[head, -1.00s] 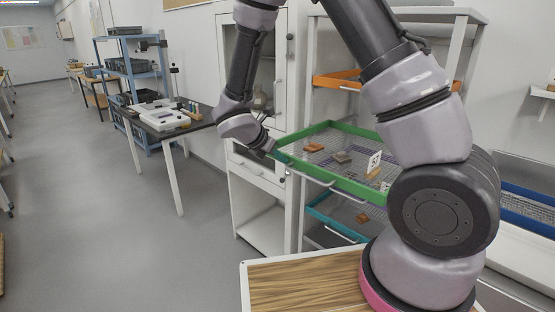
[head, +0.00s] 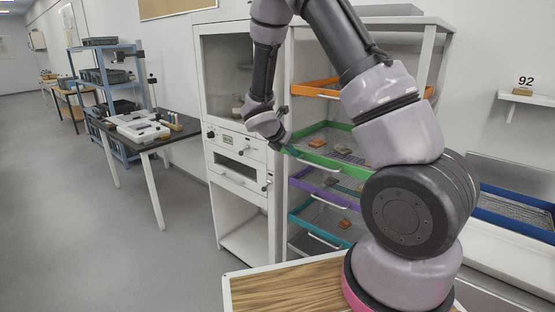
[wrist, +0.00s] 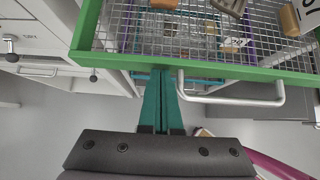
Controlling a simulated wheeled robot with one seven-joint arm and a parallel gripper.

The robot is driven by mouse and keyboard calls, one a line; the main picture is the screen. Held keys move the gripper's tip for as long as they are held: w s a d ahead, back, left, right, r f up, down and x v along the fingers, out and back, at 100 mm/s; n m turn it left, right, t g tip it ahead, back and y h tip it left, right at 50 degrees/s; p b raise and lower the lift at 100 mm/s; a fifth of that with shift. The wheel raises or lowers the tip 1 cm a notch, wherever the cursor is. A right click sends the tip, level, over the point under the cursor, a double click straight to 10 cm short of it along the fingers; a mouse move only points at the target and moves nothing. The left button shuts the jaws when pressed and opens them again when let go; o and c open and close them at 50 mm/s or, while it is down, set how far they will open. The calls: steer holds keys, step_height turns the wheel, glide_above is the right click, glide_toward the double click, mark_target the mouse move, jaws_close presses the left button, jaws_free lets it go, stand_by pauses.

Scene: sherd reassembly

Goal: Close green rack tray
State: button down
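The green rack tray (head: 322,161) is a mesh tray with a green rim, sitting mostly within the white rack in the head view, with several sherds on it. In the wrist view its green front rim (wrist: 240,71) crosses the top, with a pale bar handle (wrist: 235,101) below it. My gripper (wrist: 164,76) has its teal fingers together, with nothing seen between them. The fingertips are at the front rim, just left of the handle; whether they touch is hard to tell. In the head view my gripper (head: 287,147) is at the tray's front left.
An orange tray (head: 316,90) is above; a purple tray (head: 318,178) and a teal tray (head: 318,231) are below. A white cabinet (head: 238,140) stands close on the left. A wooden-topped surface (head: 290,289) lies in front. Floor at left is clear.

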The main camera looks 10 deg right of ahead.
mark_target(313, 145)
steer(key=w+d, duration=0.2)
steer(key=d, duration=0.1)
steer(key=w+d, duration=0.4)
steer(key=d, duration=0.1)
steer(key=shift+w+d, duration=0.15)
steer(key=shift+d, duration=0.15)
steer(key=shift+w+d+r, duration=0.1)
steer(key=shift+w+d, duration=0.05)
steer(key=shift+d, duration=0.2)
